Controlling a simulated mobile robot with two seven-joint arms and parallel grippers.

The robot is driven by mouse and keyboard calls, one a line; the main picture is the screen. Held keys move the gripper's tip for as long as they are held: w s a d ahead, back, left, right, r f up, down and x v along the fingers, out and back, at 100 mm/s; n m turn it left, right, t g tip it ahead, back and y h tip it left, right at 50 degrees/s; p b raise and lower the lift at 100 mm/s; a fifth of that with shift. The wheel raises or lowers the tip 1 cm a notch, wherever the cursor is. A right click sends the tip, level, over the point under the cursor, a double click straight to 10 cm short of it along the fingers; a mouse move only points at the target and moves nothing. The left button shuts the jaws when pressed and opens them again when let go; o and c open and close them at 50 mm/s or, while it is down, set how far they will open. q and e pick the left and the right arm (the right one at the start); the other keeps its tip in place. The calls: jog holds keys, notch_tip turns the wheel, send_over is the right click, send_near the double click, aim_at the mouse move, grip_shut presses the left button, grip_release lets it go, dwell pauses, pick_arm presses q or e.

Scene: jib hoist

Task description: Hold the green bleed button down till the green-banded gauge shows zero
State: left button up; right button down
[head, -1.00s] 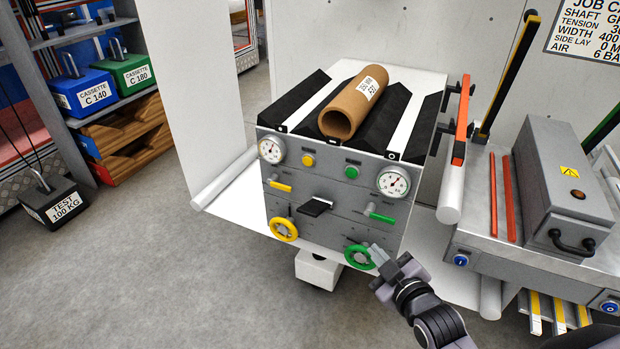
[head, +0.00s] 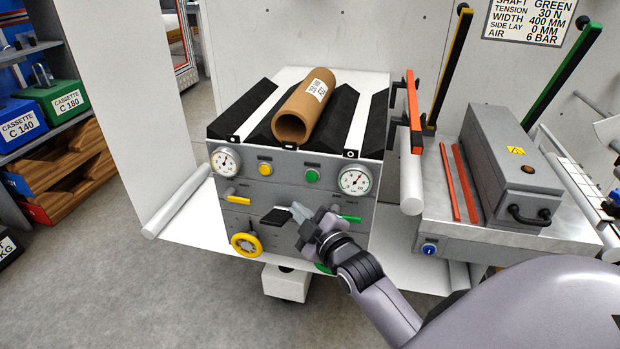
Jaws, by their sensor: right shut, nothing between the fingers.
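The green bleed button (head: 312,176) sits on the upper front panel of the grey machine (head: 290,202), left of the right-hand gauge. That gauge (head: 354,181) has a white dial with some green at its edge; its needle points up and right, off the low end, and the exact reading is too small to tell. My right gripper (head: 300,212) is shut and empty, in front of the panel below the button and apart from it. It partly covers the black lever (head: 275,216). My right arm hides most of the green handwheel (head: 322,268). My left gripper is out of view.
A yellow button (head: 265,169), a second gauge (head: 226,161), a yellow lever (head: 238,199), a green lever (head: 350,219) and a yellow handwheel (head: 246,244) share the panel. A cardboard core (head: 303,107) lies on top. A grey sealer box (head: 512,165) stands at right.

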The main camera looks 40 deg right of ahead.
aim_at(312, 177)
jog(key=shift+w+d+b, duration=0.85)
jog(key=shift+w+d, duration=0.55)
jog(key=shift+d, duration=0.25)
jog(key=shift+w+d+b, duration=0.85)
jog(key=shift+w+d, duration=0.55)
jog(key=shift+d, duration=0.2)
jog(key=shift+w+d, duration=0.1)
jog(key=shift+w+d, duration=0.2)
jog(key=shift+d, duration=0.05)
jog(key=shift+w+d, duration=0.25)
jog(key=shift+d, duration=0.15)
dwell(1.5)
dwell(1.5)
jog(key=shift+s+a+p, duration=0.55)
jog(key=shift+a+p, duration=0.15)
jog(key=shift+p, duration=0.1)
